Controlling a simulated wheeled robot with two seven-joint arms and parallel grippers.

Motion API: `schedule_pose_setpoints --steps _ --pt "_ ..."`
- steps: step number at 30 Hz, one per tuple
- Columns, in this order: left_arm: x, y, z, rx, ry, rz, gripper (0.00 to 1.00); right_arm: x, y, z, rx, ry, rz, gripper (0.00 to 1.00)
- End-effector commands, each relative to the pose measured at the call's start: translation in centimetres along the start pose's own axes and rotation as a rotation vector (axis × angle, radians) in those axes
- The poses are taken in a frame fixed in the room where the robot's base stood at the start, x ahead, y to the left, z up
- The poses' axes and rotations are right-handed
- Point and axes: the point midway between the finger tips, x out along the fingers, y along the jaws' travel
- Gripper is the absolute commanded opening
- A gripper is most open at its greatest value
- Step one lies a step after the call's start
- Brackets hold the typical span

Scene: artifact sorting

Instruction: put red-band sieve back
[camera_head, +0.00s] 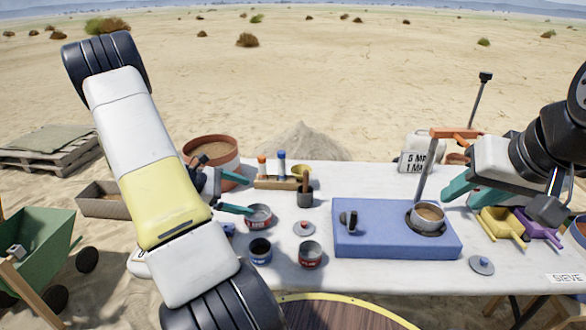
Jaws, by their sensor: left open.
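Two small round metal vessels have red bands. One (258,217), with a pale fill, stands by my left gripper; the other (310,256), with a dark inside, stands nearer the front. I cannot tell which, if either, is the red-band sieve. My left gripper (245,195) is open, its teal fingers apart, with one fingertip close to the first vessel; contact is unclear. My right gripper (460,200) has its teal fingers apart above the right of the table. A "SIEVE" label (567,278) lies at the table's right front edge.
A blue block (380,240) carries a sand-filled metal pot (427,213). A blue-banded tin (261,251) stands near the front. A bottle rack (275,183) stands behind. Yellow (500,224) and purple (540,226) scoops lie right. Bare table lies around the front-right lid (481,265).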

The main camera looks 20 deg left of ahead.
Motion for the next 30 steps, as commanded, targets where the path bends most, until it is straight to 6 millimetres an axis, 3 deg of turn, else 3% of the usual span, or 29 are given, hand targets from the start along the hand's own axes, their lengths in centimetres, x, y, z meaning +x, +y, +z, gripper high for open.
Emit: schedule_pose_setpoints --steps 1,6,9,15,19,24,30 --pt "0.3 -0.5 4.0 0.125 0.034 -0.066 1.0 0.0 0.0 0.0 0.0 0.0 0.0 0.36" --pt "0.7 -4.1 13.6 0.516 0.143 -0.258 1.0 0.0 0.0 0.0 0.0 0.0 0.0 0.36" --pt "0.3 -6.8 18.2 0.751 0.204 -0.349 1.0 0.0 0.0 0.0 0.0 0.0 0.0 0.36" --pt "-1.7 -12.5 25.3 1.231 0.32 -0.48 1.0 0.0 0.0 0.0 0.0 0.0 0.0 0.36" --pt "-3.5 -15.9 28.3 1.542 0.393 -0.522 1.0 0.0 0.0 0.0 0.0 0.0 0.0 0.36" --pt "-5.6 -19.2 30.5 1.877 0.473 -0.53 1.0 0.0 0.0 0.0 0.0 0.0 0.0 0.36" --pt "-6.9 -20.6 31.4 2.068 0.525 -0.515 1.0 0.0 0.0 0.0 0.0 0.0 0.0 0.36"
